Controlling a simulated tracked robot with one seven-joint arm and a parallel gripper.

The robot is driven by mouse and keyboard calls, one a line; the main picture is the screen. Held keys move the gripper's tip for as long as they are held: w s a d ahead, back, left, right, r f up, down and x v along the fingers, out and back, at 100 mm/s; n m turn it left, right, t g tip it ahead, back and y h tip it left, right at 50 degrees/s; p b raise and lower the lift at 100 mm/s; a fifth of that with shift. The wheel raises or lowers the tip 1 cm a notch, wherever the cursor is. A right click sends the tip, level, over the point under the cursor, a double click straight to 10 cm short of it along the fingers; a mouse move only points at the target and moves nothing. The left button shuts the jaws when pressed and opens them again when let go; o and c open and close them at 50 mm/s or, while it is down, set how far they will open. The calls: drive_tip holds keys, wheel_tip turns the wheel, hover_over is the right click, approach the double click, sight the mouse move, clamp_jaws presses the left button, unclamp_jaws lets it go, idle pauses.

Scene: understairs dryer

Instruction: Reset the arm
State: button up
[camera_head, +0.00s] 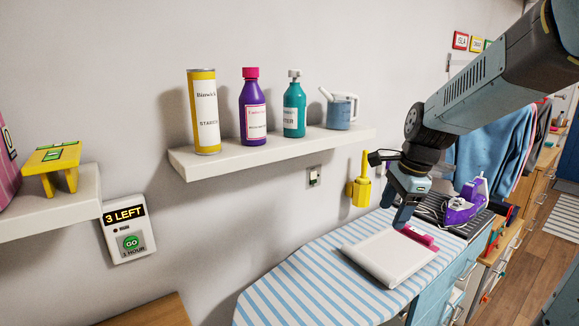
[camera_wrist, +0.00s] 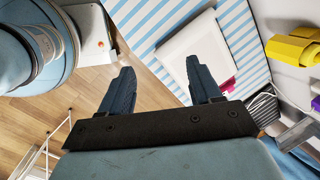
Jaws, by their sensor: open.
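My gripper (camera_head: 405,212) is at the end of my arm, which reaches in from the upper right in the head view. It hangs over the ironing board (camera_head: 290,297), close to a white square panel (camera_head: 390,257) with a pink piece (camera_head: 418,237) at its far edge. In the wrist view my gripper (camera_wrist: 160,85) has its two dark fingers spread wide apart with nothing between them. The white panel (camera_wrist: 200,45) lies beyond the fingers on the striped cover. Whether a fingertip touches the panel or the pink piece is unclear.
A wall shelf (camera_head: 270,150) holds a yellow can (camera_head: 204,112), a purple bottle (camera_head: 253,108), a teal bottle (camera_head: 294,108) and a blue watering can (camera_head: 340,112). A purple iron (camera_head: 465,203) stands right of my gripper. A yellow holder (camera_head: 361,190) is on the wall behind.

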drive_tip(key=s+r+n+t+h, duration=0.1)
drive_tip(key=s+r+n+t, duration=0.1)
drive_tip(key=s+n, duration=0.6)
drive_tip(key=s+r+n+t, duration=0.1)
drive_tip(key=s+r+n, duration=0.3)
drive_tip(key=s+n, duration=0.4)
drive_tip(key=shift+s+a+r+n+t+h, duration=0.3)
drive_tip(key=shift+s+a+r+t+h, duration=0.1)
drive_tip(key=shift+s, duration=0.15)
